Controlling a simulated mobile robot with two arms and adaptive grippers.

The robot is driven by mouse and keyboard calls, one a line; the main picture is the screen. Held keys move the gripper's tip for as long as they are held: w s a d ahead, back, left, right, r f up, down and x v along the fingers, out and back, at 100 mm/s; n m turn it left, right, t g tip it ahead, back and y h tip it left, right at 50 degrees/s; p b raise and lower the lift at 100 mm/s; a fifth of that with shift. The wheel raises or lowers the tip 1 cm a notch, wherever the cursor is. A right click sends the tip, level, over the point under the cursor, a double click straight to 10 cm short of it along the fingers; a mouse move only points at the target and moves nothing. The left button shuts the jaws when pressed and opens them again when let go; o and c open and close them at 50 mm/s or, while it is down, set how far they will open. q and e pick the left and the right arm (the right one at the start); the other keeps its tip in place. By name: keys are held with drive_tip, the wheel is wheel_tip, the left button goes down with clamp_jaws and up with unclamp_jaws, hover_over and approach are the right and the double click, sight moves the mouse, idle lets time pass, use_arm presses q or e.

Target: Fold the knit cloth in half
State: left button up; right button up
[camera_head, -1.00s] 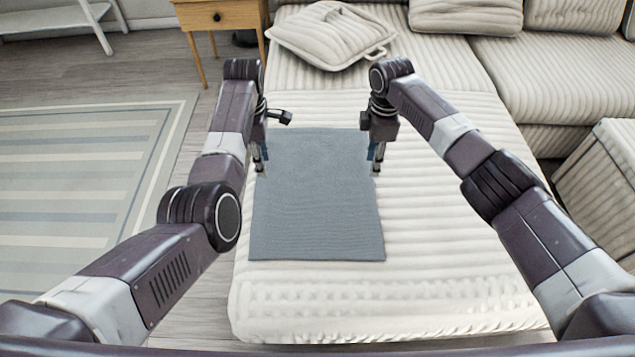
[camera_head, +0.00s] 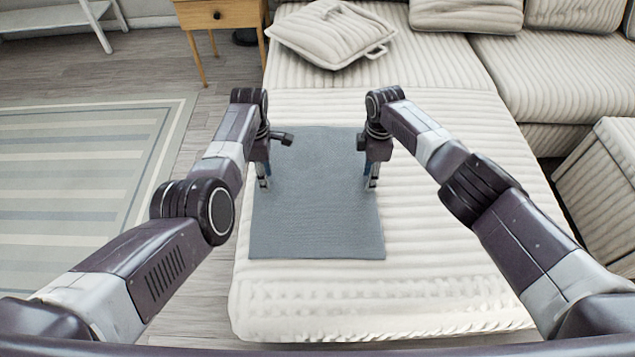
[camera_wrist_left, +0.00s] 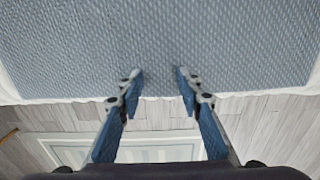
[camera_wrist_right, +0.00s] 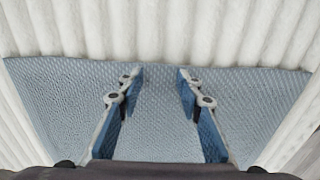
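The knit cloth (camera_head: 315,215) is grey-blue and lies flat on the cream ribbed sofa seat. It also fills the upper part of the left wrist view (camera_wrist_left: 160,45) and a band of the right wrist view (camera_wrist_right: 155,100). My left gripper (camera_head: 264,184) is over the cloth's left edge; its fingers are apart with nothing between them in the left wrist view (camera_wrist_left: 158,80). My right gripper (camera_head: 372,184) is over the cloth's right edge, with its fingers apart and empty in the right wrist view (camera_wrist_right: 155,75). Whether the fingertips touch the cloth I cannot tell.
A cream cushion (camera_head: 330,35) lies at the back of the seat (camera_head: 440,210). A wooden side table (camera_head: 222,14) stands behind at the left. The floor with a striped rug (camera_head: 80,190) is left of the seat. Bare seat lies right of the cloth.

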use_arm(q)
drive_tip(key=shift+f, duration=0.2)
use_arm(e)
drive_tip(key=shift+f, duration=0.2)
drive_tip(key=shift+r, duration=0.1)
use_arm(q)
drive_tip(key=c, duration=0.3)
use_arm(e)
drive_tip(key=c, duration=0.3)
use_arm(q)
drive_tip(key=shift+s+f, duration=0.1)
drive_tip(key=shift+f, duration=0.05)
clamp_jaws()
use_arm(e)
drive_tip(key=shift+s+f, duration=0.1)
drive_tip(key=shift+f, duration=0.1)
clamp_jaws()
drive_tip(key=shift+r, duration=0.15)
